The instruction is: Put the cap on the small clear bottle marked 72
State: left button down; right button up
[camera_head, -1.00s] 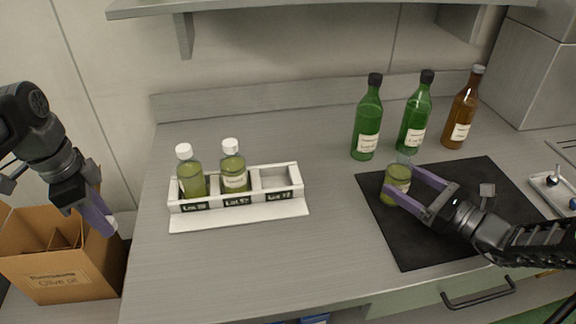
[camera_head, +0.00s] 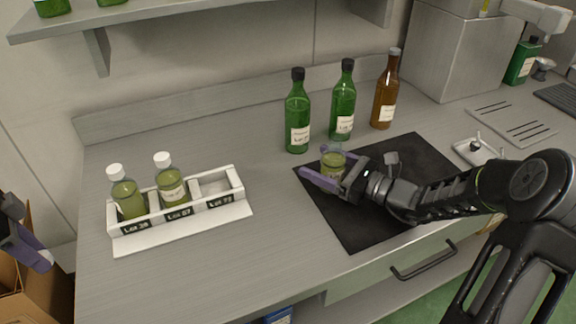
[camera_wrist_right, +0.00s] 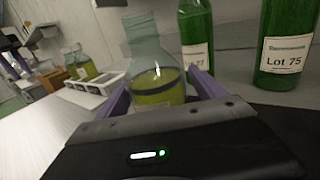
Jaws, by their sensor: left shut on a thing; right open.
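The small clear bottle (camera_head: 333,166) stands upright on the black mat (camera_head: 362,232), part filled with yellow-green oil. Its neck looks bare in the right wrist view (camera_wrist_right: 155,82); no number on it is readable. My right gripper (camera_head: 314,162) is open, with one purple finger on each side of the bottle. My left gripper (camera_head: 44,260) is at the far left edge, above the cardboard box, shut on a small white thing that looks like the cap (camera_head: 47,256). Much of it is hidden or out of frame.
The white rack (camera_head: 180,228) holds two white-capped bottles; its Lot 72 slot is empty. Two green bottles (camera_head: 297,115) (camera_head: 343,105) and a brown bottle (camera_head: 386,92) stand behind the mat. A small white tray (camera_head: 477,152) lies right. The counter between rack and mat is clear.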

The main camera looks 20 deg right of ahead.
grip_shut()
dwell(0.9)
